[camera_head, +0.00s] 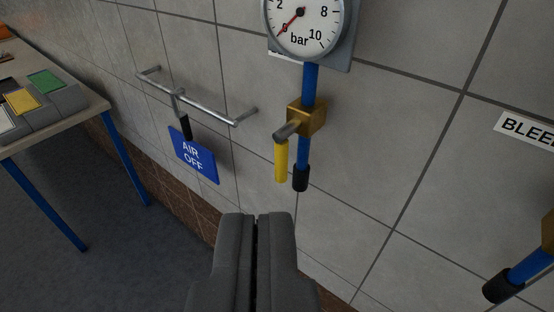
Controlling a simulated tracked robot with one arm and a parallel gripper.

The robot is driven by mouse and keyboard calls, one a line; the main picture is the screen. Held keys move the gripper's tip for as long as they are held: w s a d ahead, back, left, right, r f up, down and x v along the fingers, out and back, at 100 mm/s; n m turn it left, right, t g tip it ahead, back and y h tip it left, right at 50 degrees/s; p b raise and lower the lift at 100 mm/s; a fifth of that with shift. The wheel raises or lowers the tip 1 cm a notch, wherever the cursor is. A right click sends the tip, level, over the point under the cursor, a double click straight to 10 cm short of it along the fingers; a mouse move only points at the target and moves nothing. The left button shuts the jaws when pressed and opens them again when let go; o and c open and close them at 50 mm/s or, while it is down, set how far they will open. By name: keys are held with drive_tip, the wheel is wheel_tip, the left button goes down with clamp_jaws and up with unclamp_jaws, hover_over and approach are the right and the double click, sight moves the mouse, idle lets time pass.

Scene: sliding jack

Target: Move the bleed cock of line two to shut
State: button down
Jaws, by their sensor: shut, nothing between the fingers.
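A brass cock (307,117) sits on a blue vertical pipe (311,82) on the tiled wall. Its yellow lever (281,161) hangs straight down, alongside the pipe, which ends below in a black tip (300,178). At the right edge a second brass body (548,231) shows in part, on a slanting blue pipe (529,267) with a black end; any lever there is out of view. A cut-off sign (530,129) above it reads "BLEE". I see no line number on either. My gripper (256,217) is shut and empty, below the yellow lever and apart from it.
A pressure gauge (317,20), its red needle low, is above the brass cock. A metal rail (208,104) on the wall holds a hanging blue "AIR OFF" tag (194,156). A table (93,110) with coloured cards stands left. Floor between is clear.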

sight(282, 162)
idle(0.4)
drive_tip(key=c, duration=1.6)
unclamp_jaws()
drive_tip(key=shift+w, duration=0.15)
drive_tip(key=shift+o, duration=1.4)
drive_tip(key=w+d+f+p, duration=0.1)
drive_tip(key=w+f, duration=0.1)
drive_tip(key=w, duration=0.2)
drive_tip(key=w+d+f+h+p, duration=0.1)
drive_tip(key=w+f+p, duration=0.1)
drive_tip(key=w, duration=0.3)
drive_tip(key=shift+d+f+t, duration=0.2)
drive_tip(key=shift+f+t, duration=0.1)
drive_tip(key=shift+t, duration=0.1)
drive_tip(key=w+d+f+n+t+y+p, duration=0.1)
drive_tip(key=w+f+p, duration=0.3)
drive_tip(key=f, duration=0.5)
drive_tip(key=w+f+t+y+p, duration=0.1)
drive_tip(key=w+f+p, duration=0.3)
drive_tip(key=f, duration=0.5)
drive_tip(key=w, duration=1.4)
drive_tip(key=shift+a+f, duration=0.2)
drive_tip(key=shift+a, duration=0.1)
clamp_jaws()
